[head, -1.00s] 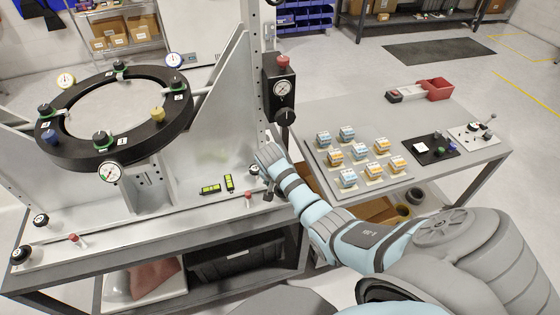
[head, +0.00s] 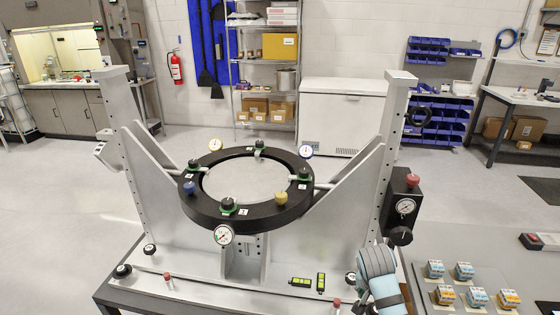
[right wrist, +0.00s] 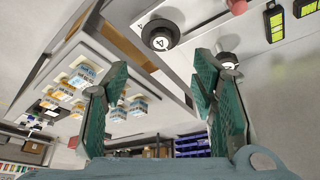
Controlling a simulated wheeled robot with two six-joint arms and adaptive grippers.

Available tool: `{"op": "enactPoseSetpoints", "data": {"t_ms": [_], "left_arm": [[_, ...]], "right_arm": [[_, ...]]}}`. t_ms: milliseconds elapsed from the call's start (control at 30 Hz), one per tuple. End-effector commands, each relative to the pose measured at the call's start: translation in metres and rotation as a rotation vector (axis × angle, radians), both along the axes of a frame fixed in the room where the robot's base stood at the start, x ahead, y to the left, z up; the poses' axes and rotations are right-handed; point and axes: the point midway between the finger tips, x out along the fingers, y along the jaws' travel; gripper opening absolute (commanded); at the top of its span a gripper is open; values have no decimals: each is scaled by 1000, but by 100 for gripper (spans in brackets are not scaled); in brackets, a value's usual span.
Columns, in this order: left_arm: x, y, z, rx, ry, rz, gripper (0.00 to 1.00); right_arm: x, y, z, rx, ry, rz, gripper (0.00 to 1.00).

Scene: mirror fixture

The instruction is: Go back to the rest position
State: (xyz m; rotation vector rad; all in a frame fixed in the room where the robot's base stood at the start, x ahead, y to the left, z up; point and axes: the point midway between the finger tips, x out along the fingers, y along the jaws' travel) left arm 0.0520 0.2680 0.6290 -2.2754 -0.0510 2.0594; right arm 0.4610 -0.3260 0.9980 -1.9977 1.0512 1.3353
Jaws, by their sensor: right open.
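The mirror fixture stands on its bench in the head view, with a black ring (head: 270,217) held level between two grey uprights. Coloured knobs and dial gauges sit around the ring. My right gripper (head: 362,304) is low in the head view, beside the black knob at the base plate's right corner, and partly hidden by my blue wrist. In the right wrist view the right gripper (right wrist: 160,80) has its green-padded fingers spread wide, with nothing between them. A black knob (right wrist: 160,33) lies just beyond the fingers. My left gripper is not in view.
A black gauge box (head: 402,205) is fixed to the right upright. A side table with several blue and orange blocks (head: 464,271) stands at right. Two black-yellow pieces (head: 301,282) lie on the base plate near my right gripper. Open floor lies left of the bench.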

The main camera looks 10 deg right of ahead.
Motion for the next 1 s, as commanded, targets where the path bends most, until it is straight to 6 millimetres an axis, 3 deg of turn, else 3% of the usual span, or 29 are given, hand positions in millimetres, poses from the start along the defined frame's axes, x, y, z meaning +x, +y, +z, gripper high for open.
{"op": "enactPoseSetpoints", "data": {"t_ms": [200,300,467,667,767,1000], "left_arm": [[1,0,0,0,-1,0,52],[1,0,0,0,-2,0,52],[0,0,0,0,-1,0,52],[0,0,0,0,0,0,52],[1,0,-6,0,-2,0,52],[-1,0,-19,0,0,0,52]], "right_arm": [[-79,24,-49,-18,67,328,52],[-123,38,-61,-28,91,509,52],[-185,59,-64,-39,110,750,52],[-252,82,-47,-51,120,1013,52],[-248,81,-82,-46,135,1027,52],[-247,72,-187,-18,178,1010,52]]}}
